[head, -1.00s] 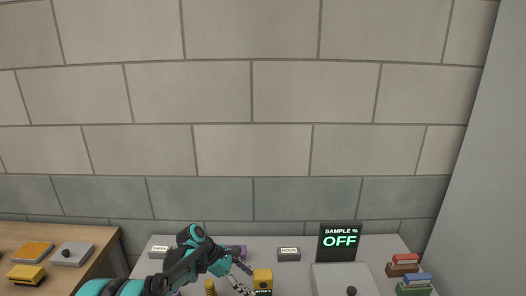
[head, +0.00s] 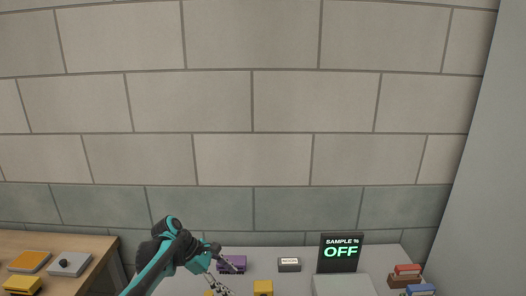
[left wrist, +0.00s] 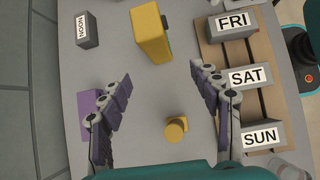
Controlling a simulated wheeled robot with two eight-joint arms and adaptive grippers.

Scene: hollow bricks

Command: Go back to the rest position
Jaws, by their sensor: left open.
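My left gripper (head: 231,278) is open and empty over the grey table (head: 300,254). In the left wrist view its fingers (left wrist: 162,78) are spread wide apart with bare table between their tips. A yellow peg-like piece (left wrist: 175,130) stands below, between the fingers, touched by neither. A yellow block (left wrist: 150,35) lies beyond the fingertips; it also shows in the head view (head: 263,287). A purple brick (head: 232,264) sits behind the gripper in the head view and is partly hidden by the left finger in the wrist view (left wrist: 90,102). My right gripper is not in view.
FRI (left wrist: 233,25), SAT (left wrist: 249,77) and SUN (left wrist: 262,136) blocks sit on a wooden rack. Coloured bricks (head: 406,270) are at the right. A wooden table (head: 60,243) stands left.

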